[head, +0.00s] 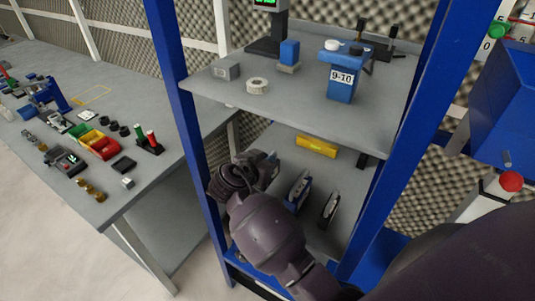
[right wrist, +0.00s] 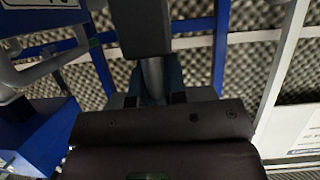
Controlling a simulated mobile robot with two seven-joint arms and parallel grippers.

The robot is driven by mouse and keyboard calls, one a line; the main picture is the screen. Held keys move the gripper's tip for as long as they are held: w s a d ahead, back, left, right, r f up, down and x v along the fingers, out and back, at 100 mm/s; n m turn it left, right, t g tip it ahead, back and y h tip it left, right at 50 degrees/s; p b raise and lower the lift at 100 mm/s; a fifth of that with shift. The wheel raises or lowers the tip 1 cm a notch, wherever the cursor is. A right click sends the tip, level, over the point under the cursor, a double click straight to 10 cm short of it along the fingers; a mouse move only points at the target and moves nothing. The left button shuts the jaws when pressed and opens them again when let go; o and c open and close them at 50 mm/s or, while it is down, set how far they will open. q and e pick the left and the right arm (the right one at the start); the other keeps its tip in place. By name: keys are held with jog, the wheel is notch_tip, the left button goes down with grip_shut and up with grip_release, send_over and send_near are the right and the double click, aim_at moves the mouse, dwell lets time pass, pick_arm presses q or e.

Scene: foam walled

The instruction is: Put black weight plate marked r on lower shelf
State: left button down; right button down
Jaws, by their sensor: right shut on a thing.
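My right gripper (head: 258,163) reaches into the blue-framed rack, over the left part of the lower shelf (head: 345,180). My own arm and wrist mostly hide it in the head view. In the right wrist view the right gripper (right wrist: 152,90) is shut on a dark grey-black block-like thing (right wrist: 140,25), which I take to be the black weight plate. No letter r is readable on it, and I cannot tell whether it touches the shelf. My left gripper is not in view.
The lower shelf also holds a yellow block (head: 316,146) and two upright, dark-faced things, one blue-edged (head: 297,188) and one darker (head: 330,208). The upper shelf (head: 285,100) is close above. Blue posts flank the opening. A cluttered grey table (head: 70,110) stands left.

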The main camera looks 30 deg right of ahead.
jog(key=shift+f, duration=1.85)
jog(key=shift+f, duration=0.1)
jog(key=c, duration=1.2)
grip_release()
jog(key=shift+o, duration=0.2)
